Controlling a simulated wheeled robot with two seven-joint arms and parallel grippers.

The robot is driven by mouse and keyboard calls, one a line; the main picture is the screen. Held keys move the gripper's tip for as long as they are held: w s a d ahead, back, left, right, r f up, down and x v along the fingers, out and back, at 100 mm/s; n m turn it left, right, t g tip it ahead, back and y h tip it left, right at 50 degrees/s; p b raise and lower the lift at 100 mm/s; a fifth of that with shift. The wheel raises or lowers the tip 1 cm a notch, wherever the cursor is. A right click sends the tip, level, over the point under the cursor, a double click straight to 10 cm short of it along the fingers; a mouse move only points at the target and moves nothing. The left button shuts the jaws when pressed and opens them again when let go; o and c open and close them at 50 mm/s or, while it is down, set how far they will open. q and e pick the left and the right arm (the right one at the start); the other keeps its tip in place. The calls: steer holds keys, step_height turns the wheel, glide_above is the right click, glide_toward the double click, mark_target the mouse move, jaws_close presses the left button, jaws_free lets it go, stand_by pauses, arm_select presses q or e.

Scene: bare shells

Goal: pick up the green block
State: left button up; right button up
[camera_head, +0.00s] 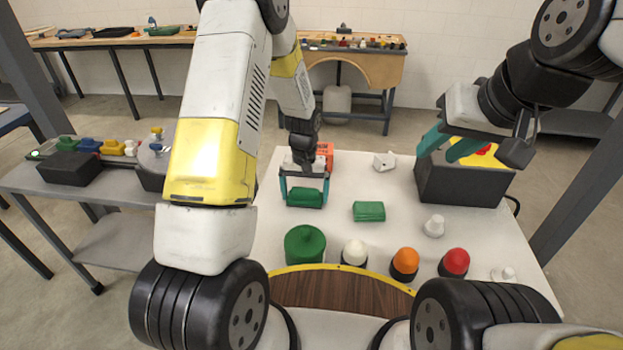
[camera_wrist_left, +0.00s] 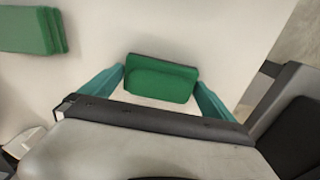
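Two green blocks are in view. One green block (camera_head: 305,196) lies between the fingertips of my left gripper (camera_head: 304,192), toward the far side of the white table. In the left wrist view this block (camera_wrist_left: 162,78) spans the gap between the teal fingers, which meet its two ends. I cannot tell whether it is clear of the table. The other green block (camera_head: 369,211) lies flat on the table to the right; it also shows in the left wrist view (camera_wrist_left: 32,30). My right gripper (camera_head: 449,148) is open and empty at the dark box.
The dark box (camera_head: 462,187) holds yellow and red things. A green cylinder (camera_head: 304,245) and white, orange (camera_head: 405,263) and red (camera_head: 455,262) domed pieces line the near edge. An orange thing (camera_head: 325,153) stands behind my left gripper. Small white pieces (camera_head: 434,226) stand at the right.

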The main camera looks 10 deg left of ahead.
mark_target(305, 190)
arm_select(q)
steer(key=c, duration=1)
step_height(305, 190, up, 10)
steer(key=shift+r, duration=0.1)
steer(key=shift+c, duration=0.2)
